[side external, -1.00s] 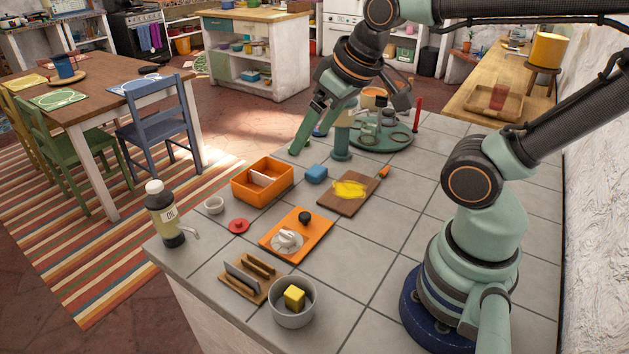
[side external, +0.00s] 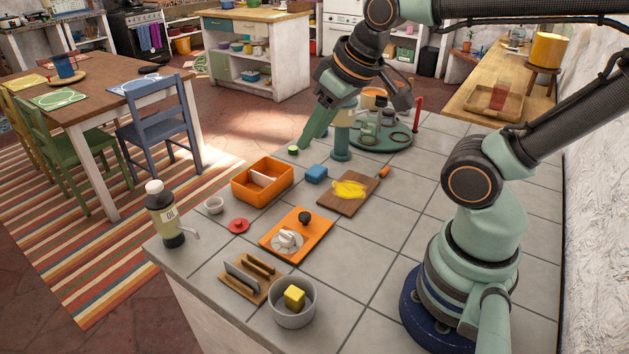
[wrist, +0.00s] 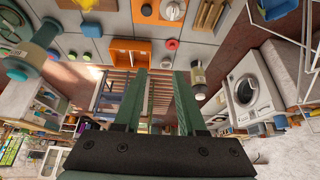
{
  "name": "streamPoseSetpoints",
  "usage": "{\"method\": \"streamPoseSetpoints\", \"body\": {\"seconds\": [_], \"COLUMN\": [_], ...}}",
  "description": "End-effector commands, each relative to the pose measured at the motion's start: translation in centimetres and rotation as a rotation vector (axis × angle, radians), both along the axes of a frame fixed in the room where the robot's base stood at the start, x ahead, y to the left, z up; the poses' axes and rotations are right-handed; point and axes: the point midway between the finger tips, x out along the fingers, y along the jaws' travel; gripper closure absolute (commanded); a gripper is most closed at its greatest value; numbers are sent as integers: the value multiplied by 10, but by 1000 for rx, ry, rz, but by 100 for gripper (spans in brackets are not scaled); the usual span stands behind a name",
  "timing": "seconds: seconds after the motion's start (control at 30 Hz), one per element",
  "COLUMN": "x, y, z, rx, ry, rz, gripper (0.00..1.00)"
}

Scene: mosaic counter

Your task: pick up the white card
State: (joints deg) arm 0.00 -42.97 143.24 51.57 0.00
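A thin white card (side external: 261,180) stands in the orange box (side external: 248,196) on the counter, set across its inside like a divider. The orange box also shows in the wrist view (wrist: 118,45), above the fingertips in the picture, with a pale strip inside it. My gripper (side external: 304,146) is above the far edge of the counter, behind and right of the box and apart from it. In the wrist view my gripper (wrist: 160,72) is open, with a clear gap between its two green fingers and nothing held.
A blue block (side external: 316,174) and a brown board with yellow cloth (side external: 334,204) lie right of the box. A green post (side external: 342,140) and round tray (side external: 375,145) stand near my gripper. A small cup (side external: 214,205) and oil bottle (side external: 165,215) stand left.

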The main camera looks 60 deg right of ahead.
Motion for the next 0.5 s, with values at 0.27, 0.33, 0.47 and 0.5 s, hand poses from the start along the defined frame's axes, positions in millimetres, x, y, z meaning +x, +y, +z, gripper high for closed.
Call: {"method": "streamPoseSetpoints", "body": {"seconds": [0.27, 0.33, 0.47, 0.5], "x": [22, 36, 65, 74], "y": [-6, -10, -18, -20], "z": [9, 13, 15, 14], "rx": [-8, -11, -16, -18], "ry": [53, 81, 140, 157], "rz": [-3, -5, -5, -6], "gripper": [60, 60, 60, 60]}}
